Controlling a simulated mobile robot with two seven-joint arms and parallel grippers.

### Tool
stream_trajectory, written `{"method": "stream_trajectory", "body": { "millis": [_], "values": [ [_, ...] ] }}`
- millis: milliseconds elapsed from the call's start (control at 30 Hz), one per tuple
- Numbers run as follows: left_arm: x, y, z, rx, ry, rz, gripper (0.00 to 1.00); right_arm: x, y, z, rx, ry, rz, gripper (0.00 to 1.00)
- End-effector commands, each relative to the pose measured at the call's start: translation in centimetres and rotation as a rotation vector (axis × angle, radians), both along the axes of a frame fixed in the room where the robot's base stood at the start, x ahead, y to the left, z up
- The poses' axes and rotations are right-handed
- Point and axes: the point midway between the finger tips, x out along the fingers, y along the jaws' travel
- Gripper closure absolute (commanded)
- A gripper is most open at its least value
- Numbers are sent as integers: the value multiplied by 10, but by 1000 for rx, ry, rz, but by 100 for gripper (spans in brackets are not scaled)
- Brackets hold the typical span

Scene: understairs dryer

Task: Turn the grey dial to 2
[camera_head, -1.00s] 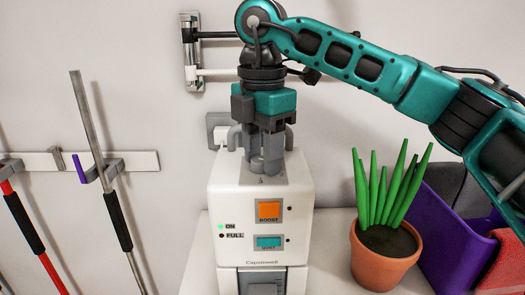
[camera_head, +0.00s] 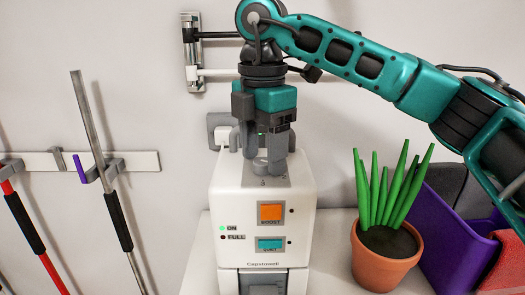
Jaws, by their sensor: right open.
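The white appliance (camera_head: 229,188) stands on the white surface, with an orange BOOST button (camera_head: 271,212), a teal button (camera_head: 269,245) and a lit green ON light on its front. Its top carries a grey panel (camera_head: 292,178). My right gripper (camera_head: 265,160) points straight down over this panel, its fingers apart. A grey rounded piece between the fingertips looks like the grey dial (camera_head: 261,163). The fingers hide much of it, and I cannot tell whether they touch it. My left gripper is not in view.
A potted plant (camera_head: 386,269) stands right of the appliance. A purple bin (camera_head: 446,240) with a red cloth (camera_head: 505,262) is further right. A wall rail (camera_head: 138,161) with long-handled tools is at left. A wall bracket (camera_head: 192,50) is behind my arm.

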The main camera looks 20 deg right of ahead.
Motion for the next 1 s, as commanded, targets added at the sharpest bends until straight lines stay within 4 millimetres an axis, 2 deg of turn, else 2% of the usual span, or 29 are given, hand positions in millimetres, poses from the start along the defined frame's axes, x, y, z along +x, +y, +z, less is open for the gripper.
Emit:
{"method": "stream_trajectory", "body": {
  "millis": [167,400,533,700,1000],
  "values": [
    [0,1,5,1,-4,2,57,0,1,33,1,-5,-1,39],
    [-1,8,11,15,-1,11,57,0,0,89,0,-6,-2,39],
    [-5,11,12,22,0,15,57,0,1,110,0,-4,-1,39],
    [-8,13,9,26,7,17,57,0,0,122,1,-2,-1,39],
    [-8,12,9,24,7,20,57,0,0,124,2,-2,1,39]
  ]
}}
